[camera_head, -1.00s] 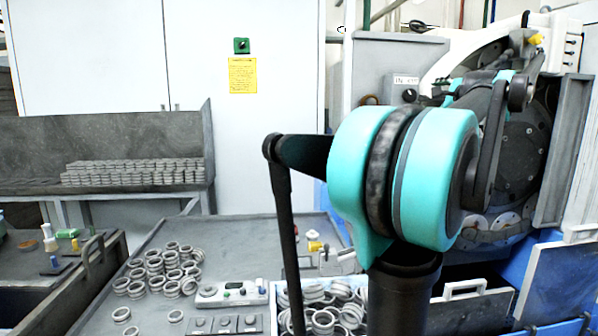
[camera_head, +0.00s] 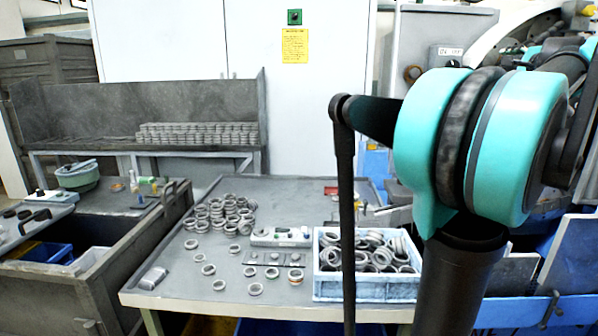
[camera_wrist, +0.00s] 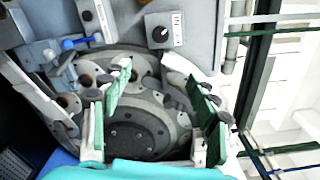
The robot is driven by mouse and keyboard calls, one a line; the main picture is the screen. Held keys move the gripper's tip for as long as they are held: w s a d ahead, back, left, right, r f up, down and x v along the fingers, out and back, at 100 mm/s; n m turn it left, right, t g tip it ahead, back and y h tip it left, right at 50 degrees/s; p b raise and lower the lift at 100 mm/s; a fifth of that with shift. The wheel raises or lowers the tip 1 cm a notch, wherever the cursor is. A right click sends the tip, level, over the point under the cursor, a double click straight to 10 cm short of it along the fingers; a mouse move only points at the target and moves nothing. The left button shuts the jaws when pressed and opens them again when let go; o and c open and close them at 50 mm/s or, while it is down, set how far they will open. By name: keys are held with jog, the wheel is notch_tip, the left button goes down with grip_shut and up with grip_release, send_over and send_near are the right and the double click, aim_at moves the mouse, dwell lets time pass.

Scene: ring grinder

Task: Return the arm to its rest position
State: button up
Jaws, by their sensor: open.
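My arm, black with teal covers, fills the right side of the head view, bent with its far links running to the right edge. My gripper end is not clearly visible there. In the wrist view my gripper (camera_wrist: 163,88) is open, its two fingers with green pads spread apart and nothing between them. Behind the fingers is the round grey grinder face (camera_wrist: 140,130) with a ring of holes. How far the fingers are from it, I cannot tell.
A grey table (camera_head: 180,265) holds loose metal rings (camera_head: 225,212), a small control box (camera_head: 281,237) and a blue crate (camera_head: 330,288) of rings. Stacked rings (camera_head: 197,133) stand on a shelf behind. The grinder's grey panel (camera_head: 425,50) is close behind my arm.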

jog(key=a+f+n+g+y, duration=0.35)
jog(key=a+f+n, duration=0.25)
jog(key=a+f, duration=0.85)
jog(key=a+f+n+g+y, duration=0.2)
jog(key=a+f+n+g, duration=0.3)
jog(key=a+f, duration=0.95)
jog(key=s+a+f+n+g+h, duration=0.1)
jog(key=s+a+f+n, duration=0.15)
jog(key=f, duration=0.45)
jog(key=s+a+f+n+g, duration=0.1)
jog(key=s+a+f+n, duration=0.1)
jog(key=s+f, duration=0.35)
jog(key=s+a+f+n+g+h, duration=0.1)
jog(key=s+a+f+n, duration=0.1)
jog(key=f, duration=0.7)
jog(key=s+f+n+g+h, duration=0.2)
jog(key=s+f+n, duration=0.3)
jog(key=s+f, duration=0.7)
jog(key=shift+s, duration=0.2)
jog(key=shift+a+h, duration=0.15)
jog(key=shift+h, duration=0.1)
